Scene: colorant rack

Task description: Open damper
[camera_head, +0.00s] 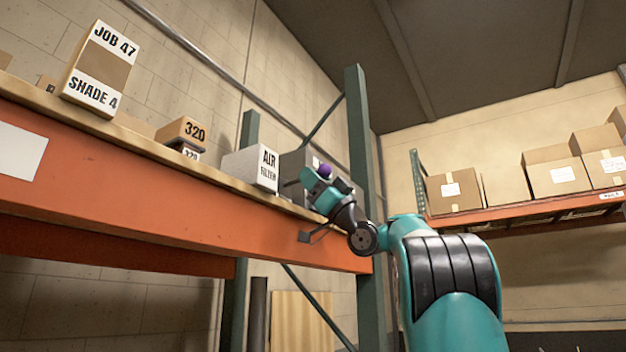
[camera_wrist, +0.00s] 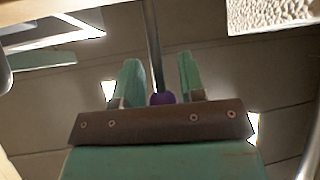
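A purple ball knob (camera_head: 325,170) shows at my gripper (camera_head: 312,182), by the right end of the orange shelf. In the wrist view the purple knob (camera_wrist: 162,98) sits low between the two green fingers of my gripper (camera_wrist: 160,72), close to the palm. A thin grey rod (camera_wrist: 153,45) runs up from it between the fingers. The fingers stand apart, with a gap seen on each side of the rod. Whether either finger touches the knob is unclear. The damper itself cannot be made out; my gripper hides part of the area behind it.
The orange shelf (camera_head: 150,205) carries a JOB 47 box (camera_head: 98,68), a 320 box (camera_head: 182,133) and an AIR FILTER box (camera_head: 252,167). A grey box (camera_head: 297,162) is partly behind my gripper. A green rack post (camera_head: 358,130) stands close by. Another rack with cartons (camera_head: 557,172) is at right.

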